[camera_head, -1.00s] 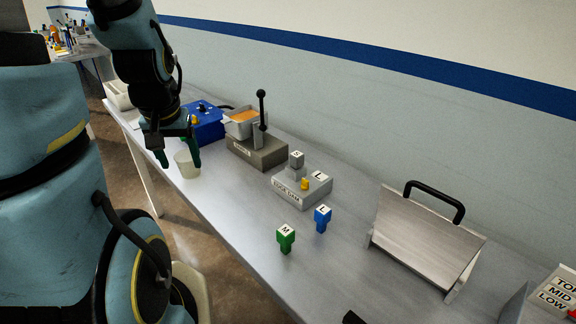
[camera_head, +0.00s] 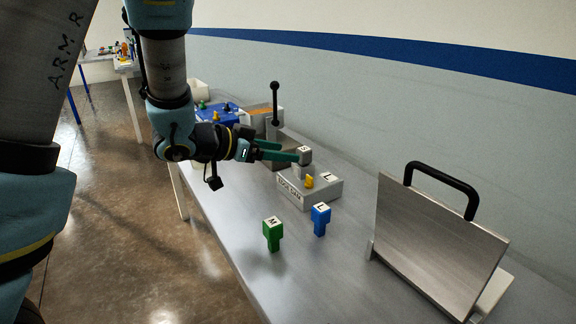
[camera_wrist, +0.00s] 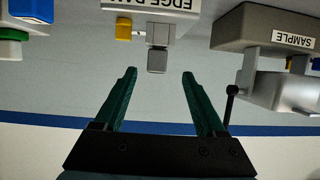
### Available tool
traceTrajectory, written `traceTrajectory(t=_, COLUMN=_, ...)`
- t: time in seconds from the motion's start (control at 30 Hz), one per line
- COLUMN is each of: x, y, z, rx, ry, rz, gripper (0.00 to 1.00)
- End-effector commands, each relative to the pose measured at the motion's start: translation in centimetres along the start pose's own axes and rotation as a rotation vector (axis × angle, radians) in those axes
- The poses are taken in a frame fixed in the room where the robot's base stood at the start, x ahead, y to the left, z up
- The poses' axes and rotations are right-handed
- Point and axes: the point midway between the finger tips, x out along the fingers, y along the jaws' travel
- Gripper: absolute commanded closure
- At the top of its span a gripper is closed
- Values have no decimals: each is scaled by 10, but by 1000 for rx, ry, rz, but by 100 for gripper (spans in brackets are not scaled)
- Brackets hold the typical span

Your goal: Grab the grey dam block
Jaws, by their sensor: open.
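The grey dam block (camera_head: 305,153), marked S on top, stands upright on the grey edge dam holder (camera_head: 294,197). In the wrist view, which is upside down, the block (camera_wrist: 158,60) lies in line with the gap between my fingertips. My gripper (camera_head: 288,151) is open and empty, reaching in level from the left with green fingers. In the wrist view my gripper (camera_wrist: 158,74) has a finger on each side of the block's line, with the tips just short of it or level with it. I cannot tell whether a finger touches the block.
A green M block (camera_head: 273,235) and a blue L block (camera_head: 320,219) stand in front. A sample stand (camera_wrist: 270,28) with a black-knobbed lever (camera_head: 275,100) is behind. A metal plate (camera_head: 430,240) with a handle is right.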

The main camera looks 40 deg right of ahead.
Motion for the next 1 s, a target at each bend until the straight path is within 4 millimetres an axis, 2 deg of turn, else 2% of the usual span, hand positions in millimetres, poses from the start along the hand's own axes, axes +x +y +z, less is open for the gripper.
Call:
traceTrajectory(t=0.3, x=45, y=2, z=-1, rx=1, ry=-2, rz=4, gripper=28)
traceTrajectory(t=0.53, x=60, y=3, z=-1, rx=1, ry=-2, rz=2, gripper=28)
traceTrajectory(t=0.83, x=96, y=6, z=-1, rx=2, ry=-2, rz=2, gripper=28)
traceTrajectory(t=1.0, x=104, y=5, z=0, rx=1, ry=1, rz=0, gripper=28)
